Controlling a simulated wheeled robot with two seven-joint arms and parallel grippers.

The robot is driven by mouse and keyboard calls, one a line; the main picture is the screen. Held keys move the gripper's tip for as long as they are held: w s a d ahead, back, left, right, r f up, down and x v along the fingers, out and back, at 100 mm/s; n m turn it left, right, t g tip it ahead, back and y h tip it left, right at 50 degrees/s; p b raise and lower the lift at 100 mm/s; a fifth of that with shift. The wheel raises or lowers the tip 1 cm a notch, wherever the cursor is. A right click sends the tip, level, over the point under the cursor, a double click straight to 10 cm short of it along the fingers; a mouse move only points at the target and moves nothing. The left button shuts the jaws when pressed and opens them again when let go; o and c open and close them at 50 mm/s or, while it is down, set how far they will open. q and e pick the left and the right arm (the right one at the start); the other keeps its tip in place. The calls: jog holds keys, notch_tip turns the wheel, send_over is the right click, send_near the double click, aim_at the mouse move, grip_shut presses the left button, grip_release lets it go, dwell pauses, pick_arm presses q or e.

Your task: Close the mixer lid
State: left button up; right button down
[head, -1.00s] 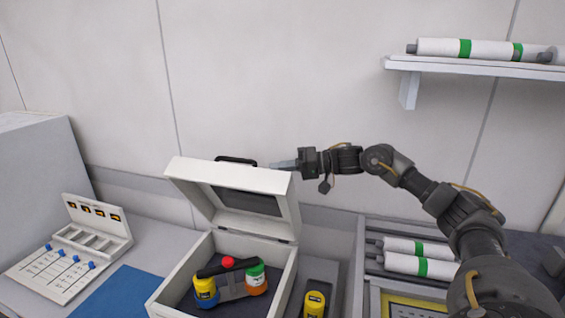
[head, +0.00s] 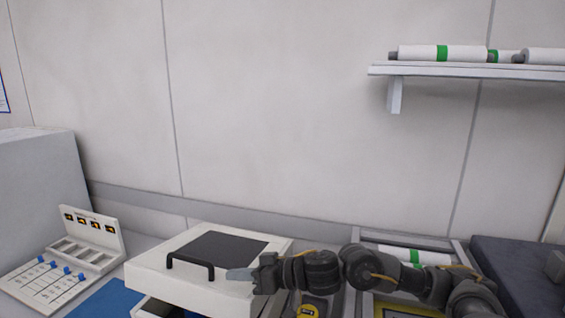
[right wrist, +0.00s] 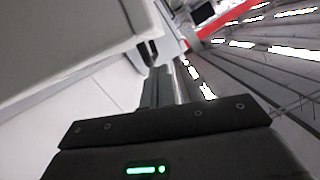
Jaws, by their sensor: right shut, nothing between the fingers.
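The mixer is a white box whose lid (head: 160,262) has a dark window and a black handle (head: 190,262) at its front. The lid is now low and nearly flat over the box, with a dark gap still showing at the front left, where a little of the inside is visible. My right gripper (head: 240,274) is shut and empty, its fingertips over the lid just right of the handle. In the right wrist view the shut fingers (right wrist: 157,85) point at a pale surface. I cannot tell whether they touch the lid. My left gripper is not in view.
A white panel with blue sliders (head: 45,280) and a blue mat (head: 108,300) lie to the left. A wall shelf (head: 460,70) holds white rolls at upper right. The wall space above the mixer is clear.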

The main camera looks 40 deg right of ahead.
jog(key=shift+s+a+f, duration=0.15)
jog(key=shift+a+f, duration=0.1)
jog(key=shift+f, duration=0.25)
jog(key=shift+s+a+f, duration=0.1)
jog(key=shift+a+f, duration=0.1)
jog(key=shift+f, duration=0.25)
jog(key=shift+r, duration=0.1)
notch_tip(320, 180, up, 4)
jog(key=p, duration=0.5)
jog(key=shift+r+p, duration=0.2)
jog(key=shift+p, duration=0.1)
jog(key=b+v, duration=0.1)
jog(key=v, duration=0.8)
jog(key=shift+s+b, duration=0.3)
jog(key=shift+s, duration=0.25)
jog(key=shift+f, duration=0.1)
